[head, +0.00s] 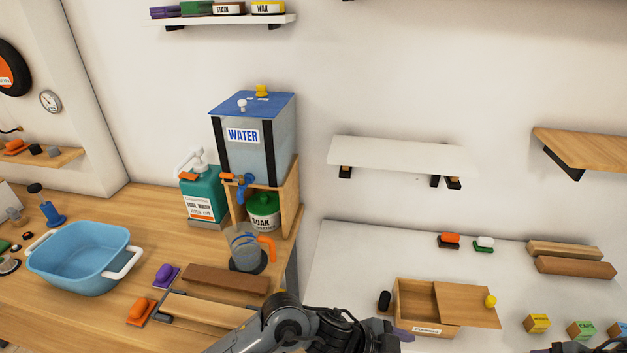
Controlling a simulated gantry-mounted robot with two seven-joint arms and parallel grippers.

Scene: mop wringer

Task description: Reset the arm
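One of my arms, the left, comes in at the bottom centre of the head view and reaches right. Its dark end, where my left gripper (386,334) is, lies at the bottom edge in front of the wooden box.
Left are a blue basin (75,262), a clear jug (243,250) and the water tank (258,145). The white counter behind the box is largely clear.

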